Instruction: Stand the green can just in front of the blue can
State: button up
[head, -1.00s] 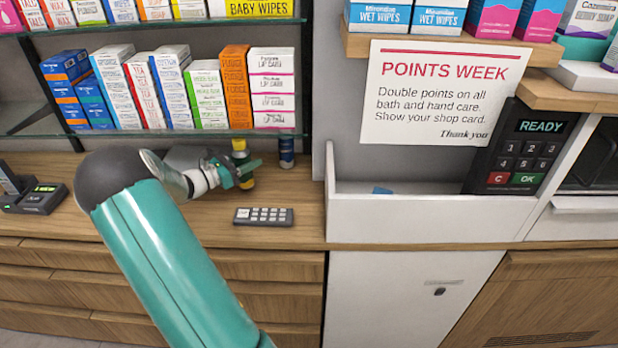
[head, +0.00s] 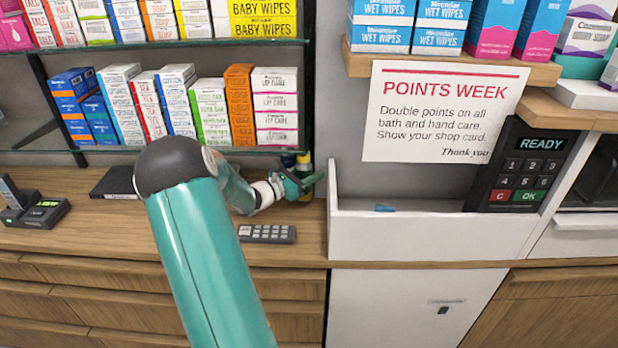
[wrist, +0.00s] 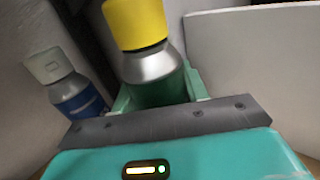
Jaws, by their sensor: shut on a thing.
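The green can (wrist: 155,75) has a yellow cap, a silver shoulder and a dark green body. My gripper (wrist: 155,98) is shut around its body. In the head view my gripper (head: 300,184) is at the back of the wooden counter, near the white partition, with the green can (head: 304,162) upright in it. The blue can (wrist: 74,98), with a pale cap, stands to the left of the green can in the wrist view, apart from it. In the head view the blue can (head: 288,160) is mostly hidden behind my gripper. The green can's base is hidden.
A white partition (head: 333,215) rises close to the right of my gripper. A shelf of boxes (head: 210,110) overhangs the counter's back. A grey keypad (head: 267,233) lies in front. A black flat item (head: 113,182) and a phone set (head: 35,210) are to the left.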

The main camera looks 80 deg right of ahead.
jog(key=shift+s+f, duration=0.15)
jog(key=shift+f, duration=0.65)
jog(key=o, duration=1.3)
jog(key=shift+f, duration=0.1)
jog(key=shift+c, duration=0.2)
jog(key=shift+w+a, duration=0.1)
jog(key=shift+w, duration=0.1)
jog(key=v, duration=1.1)
jog(key=shift+w+a, duration=0.1)
jog(key=shift+a, duration=0.15)
